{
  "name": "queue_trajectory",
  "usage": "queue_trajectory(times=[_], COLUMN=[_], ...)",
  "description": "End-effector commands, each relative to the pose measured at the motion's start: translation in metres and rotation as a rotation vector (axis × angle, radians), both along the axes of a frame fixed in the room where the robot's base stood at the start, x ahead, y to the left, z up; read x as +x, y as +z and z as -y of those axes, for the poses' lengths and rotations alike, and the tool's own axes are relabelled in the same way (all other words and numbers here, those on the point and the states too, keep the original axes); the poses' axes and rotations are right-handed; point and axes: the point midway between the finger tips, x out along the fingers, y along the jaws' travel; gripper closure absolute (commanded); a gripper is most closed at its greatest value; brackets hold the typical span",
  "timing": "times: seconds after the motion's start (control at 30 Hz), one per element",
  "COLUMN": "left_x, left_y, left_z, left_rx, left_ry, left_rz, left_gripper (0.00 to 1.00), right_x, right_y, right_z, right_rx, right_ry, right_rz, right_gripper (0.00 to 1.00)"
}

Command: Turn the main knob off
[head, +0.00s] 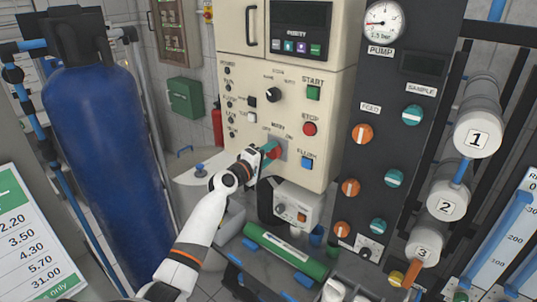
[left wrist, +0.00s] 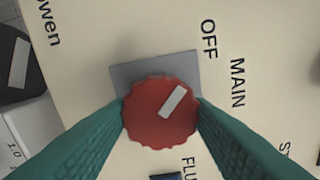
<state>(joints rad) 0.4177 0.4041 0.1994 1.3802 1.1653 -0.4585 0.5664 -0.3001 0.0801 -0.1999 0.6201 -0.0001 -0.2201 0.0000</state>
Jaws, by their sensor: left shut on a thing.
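The red main knob (left wrist: 160,112) is round with a notched rim and sits on a grey square plate (left wrist: 155,72) on the cream panel. Its pale bar mark slants up and to the right in the left wrist view, roughly toward the OFF label (left wrist: 208,39). The MAIN label (left wrist: 238,82) is to the right. My left gripper (left wrist: 160,115) is shut on the knob, with one teal finger on each side of it. In the head view, the left gripper (head: 268,150) reaches the cream panel and partly hides the knob. My right gripper is not in view.
The blue FLUSH button (head: 307,163) is close to the right, with the red STOP button (head: 310,129) above it. A black selector (head: 273,95) sits higher. A small grey box (head: 298,204) is below. A large blue tank (head: 108,150) stands left.

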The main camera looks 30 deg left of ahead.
Motion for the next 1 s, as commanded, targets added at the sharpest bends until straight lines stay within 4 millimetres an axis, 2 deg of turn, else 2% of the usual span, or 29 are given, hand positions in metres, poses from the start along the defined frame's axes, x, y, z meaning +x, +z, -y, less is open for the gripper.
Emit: queue_trajectory(times=[0.23, 0.27, 0.37, 0.4, 0.67, 0.77, 0.87, 1.0], left_x=[0.0, 0.0, 0.0, 0.0, -0.001, -0.007, -0.021, -0.051], left_y=[-0.001, -0.001, -0.001, -0.001, -0.001, -0.002, -0.003, -0.004], left_z=[0.0, 0.0, 0.0, 0.0, 0.0, -0.001, -0.002, -0.004], left_rx=[-0.005, -0.006, -0.005, -0.004, -0.002, -0.002, -0.001, 0.0], left_ry=[-0.001, -0.001, -0.001, -0.001, 0.0, 0.0, -0.001, -0.001], left_rz=[-0.002, -0.002, -0.002, 0.0, 0.0, -0.001, -0.002, -0.002], left_gripper=[0.76, 0.5, 0.34, 0.32, 0.32, 0.32, 0.32, 0.32], right_x=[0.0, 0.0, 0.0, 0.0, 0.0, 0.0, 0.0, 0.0], right_y=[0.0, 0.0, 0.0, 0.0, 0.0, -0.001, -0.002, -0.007], right_z=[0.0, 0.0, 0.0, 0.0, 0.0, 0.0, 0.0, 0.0], right_rx=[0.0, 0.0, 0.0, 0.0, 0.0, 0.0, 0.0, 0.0], right_ry=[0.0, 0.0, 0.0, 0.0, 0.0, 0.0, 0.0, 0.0], right_rz=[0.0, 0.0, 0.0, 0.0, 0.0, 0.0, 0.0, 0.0], right_gripper=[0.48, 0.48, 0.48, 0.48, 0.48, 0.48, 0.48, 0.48])
